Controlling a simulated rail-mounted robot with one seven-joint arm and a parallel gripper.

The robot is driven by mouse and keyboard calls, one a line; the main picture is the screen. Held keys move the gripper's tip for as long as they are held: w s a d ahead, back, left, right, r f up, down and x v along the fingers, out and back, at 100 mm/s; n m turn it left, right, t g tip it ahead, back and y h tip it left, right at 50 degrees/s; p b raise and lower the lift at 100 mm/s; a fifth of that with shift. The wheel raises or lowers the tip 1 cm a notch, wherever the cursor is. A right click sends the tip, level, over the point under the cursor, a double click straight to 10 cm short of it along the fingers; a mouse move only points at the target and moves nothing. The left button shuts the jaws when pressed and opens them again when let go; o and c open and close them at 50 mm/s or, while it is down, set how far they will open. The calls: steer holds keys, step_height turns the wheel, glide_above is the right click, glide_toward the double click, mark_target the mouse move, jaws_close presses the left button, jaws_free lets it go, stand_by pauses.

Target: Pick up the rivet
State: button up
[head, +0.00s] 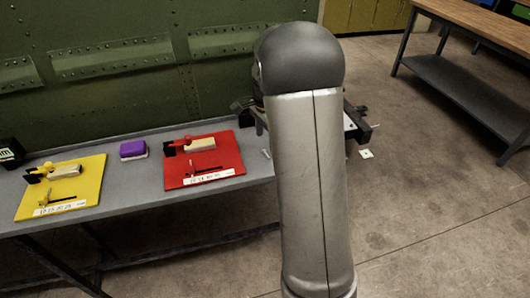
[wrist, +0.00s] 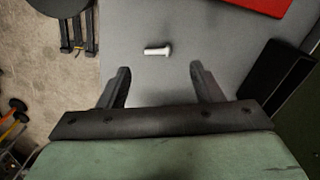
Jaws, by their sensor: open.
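The rivet (wrist: 158,50) is a small pale pin with a wider head at its right end. It lies on its side on the grey table (wrist: 150,20) in the wrist view. In the head view a small light piece at the table's right end (head: 266,154) looks like the same rivet. My gripper (wrist: 158,78) is open, with its two dark fingers apart and nothing between them. The rivet lies just beyond the fingertips, roughly centred between them.
A red board (head: 204,160) and a yellow board (head: 62,188) with tools lie on the table, with a purple-and-white block (head: 133,149) between them. A green riveted panel (head: 100,70) stands behind. A dark box-like object (wrist: 277,80) stands right of the gripper in the wrist view.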

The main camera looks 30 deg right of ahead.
mark_target(266, 153)
step_height(266, 153, down, 5)
steer(key=shift+s+a+f+p, duration=0.1)
steer(key=shift+p, duration=0.3)
steer(key=c, duration=1.1)
